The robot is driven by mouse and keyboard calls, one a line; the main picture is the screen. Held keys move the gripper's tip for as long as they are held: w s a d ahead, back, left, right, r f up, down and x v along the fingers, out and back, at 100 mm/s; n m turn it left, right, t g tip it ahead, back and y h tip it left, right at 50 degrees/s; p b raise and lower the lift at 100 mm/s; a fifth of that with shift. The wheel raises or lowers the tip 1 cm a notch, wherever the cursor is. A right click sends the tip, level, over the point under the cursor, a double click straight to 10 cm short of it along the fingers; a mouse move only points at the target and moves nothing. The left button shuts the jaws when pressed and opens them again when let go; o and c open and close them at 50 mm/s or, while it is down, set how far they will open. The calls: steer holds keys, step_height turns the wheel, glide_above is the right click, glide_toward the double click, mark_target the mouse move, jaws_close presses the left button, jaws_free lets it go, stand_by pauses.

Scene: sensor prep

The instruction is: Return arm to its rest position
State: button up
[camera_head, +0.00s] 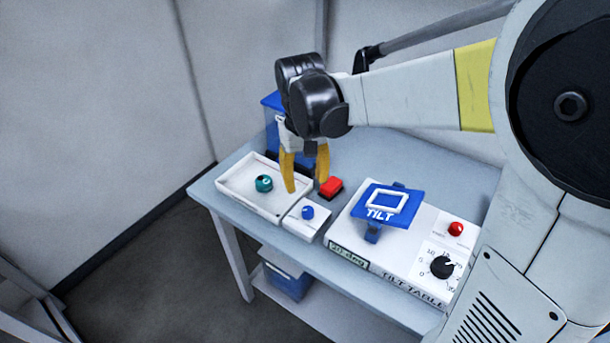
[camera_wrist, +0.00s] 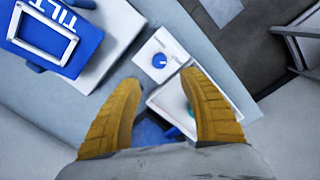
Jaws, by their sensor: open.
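My gripper (camera_head: 305,172) has yellow fingers and hangs from my arm above the back of the table, over the white tray and a small red block. In the wrist view my gripper (camera_wrist: 160,112) shows its two fingers spread apart with nothing between them. Through the gap I see table surface, part of the tray and something blue. My arm reaches in from the right of the head view.
A blue bin (camera_head: 272,125) stands behind.

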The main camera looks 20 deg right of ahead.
steer(key=shift+r, duration=0.6)
steer(key=s+r+t, duration=0.3)
steer(key=s+t, duration=0.4)
steer(key=s, duration=0.6)
steer(key=shift+d+r, duration=0.15)
steer(key=shift+d, duration=0.1)
stand_by(0.4)
